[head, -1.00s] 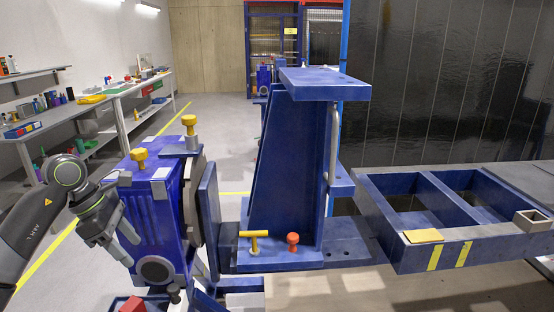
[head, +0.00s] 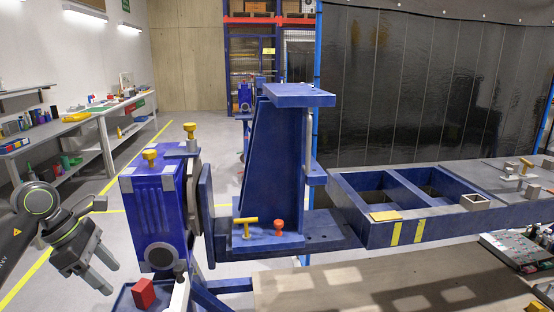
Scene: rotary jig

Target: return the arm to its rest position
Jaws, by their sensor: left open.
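My left gripper (head: 101,276) is at the lower left of the head view, its two grey fingers apart and pointing down to the right. Nothing is between the fingers. My left arm (head: 30,222) comes in from the left edge, in front of the benches. The gripper is left of the blue rotary jig (head: 158,215) and apart from it in the picture. My right gripper is not in view.
A red block (head: 143,293) lies in a tray by the jig's foot. The jig's blue bracket (head: 280,160) carries a yellow T-handle (head: 245,222) and a red knob (head: 279,227). A blue frame (head: 405,232) extends right. Open floor lies behind my left arm.

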